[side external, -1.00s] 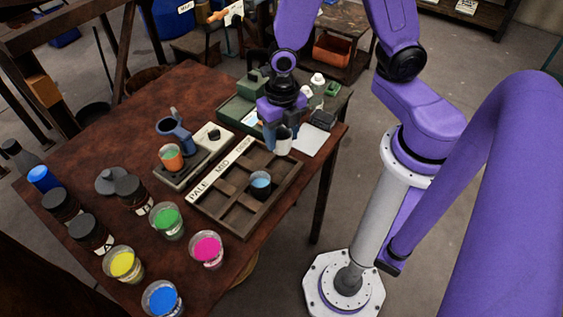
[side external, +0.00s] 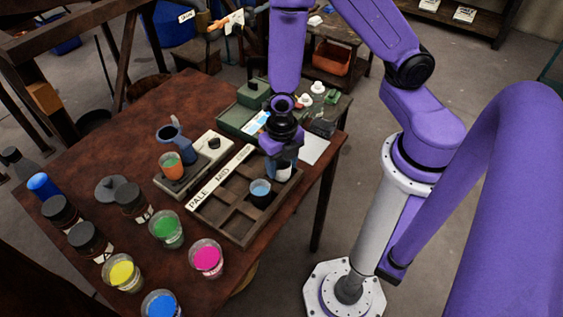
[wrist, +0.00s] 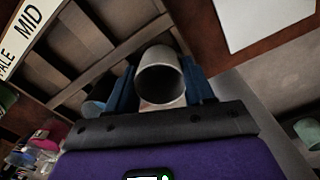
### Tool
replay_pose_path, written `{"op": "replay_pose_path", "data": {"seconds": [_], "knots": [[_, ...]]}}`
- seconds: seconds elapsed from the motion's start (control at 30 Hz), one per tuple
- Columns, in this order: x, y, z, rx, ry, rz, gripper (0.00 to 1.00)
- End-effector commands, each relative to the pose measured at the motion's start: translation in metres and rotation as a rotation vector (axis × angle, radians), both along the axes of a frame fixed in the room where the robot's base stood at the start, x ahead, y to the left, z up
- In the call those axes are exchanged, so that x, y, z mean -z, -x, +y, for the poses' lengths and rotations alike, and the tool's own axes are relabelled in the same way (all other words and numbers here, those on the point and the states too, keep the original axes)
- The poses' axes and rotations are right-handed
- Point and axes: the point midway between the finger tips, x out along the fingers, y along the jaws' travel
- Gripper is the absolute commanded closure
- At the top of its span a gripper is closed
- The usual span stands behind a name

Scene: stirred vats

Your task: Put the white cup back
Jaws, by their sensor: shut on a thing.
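The white cup (side external: 284,173) is between the blue fingers of my gripper (side external: 280,168), at the back right part of the wooden tray (side external: 225,228). In the wrist view, my gripper (wrist: 160,88) is shut on the white cup (wrist: 161,72), one finger on each side, with its open mouth showing. I cannot tell whether its base touches the tray floor. The tray has several compartments and a strip (side external: 219,178) reading PALE, MID and a word hidden by my gripper. A dark cup with light blue content (side external: 260,191) stands in a compartment beside the white cup.
Paint cups in green (side external: 165,230), magenta (side external: 206,259), yellow (side external: 123,272) and blue (side external: 161,304) stand left of and in front of the tray. A white sheet (side external: 314,148) lies at the right.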

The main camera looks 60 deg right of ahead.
Motion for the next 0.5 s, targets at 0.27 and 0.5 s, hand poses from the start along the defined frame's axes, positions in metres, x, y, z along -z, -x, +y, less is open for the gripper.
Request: {"op": "replay_pose_path", "data": {"seconds": [0.27, 0.5], "knots": [[0.0024, 0.0001, 0.0000, 0.000, 0.001, 0.000, 0.78], [0.0026, 0.0000, 0.0003, -0.001, 0.000, 0.000, 0.22]]}}
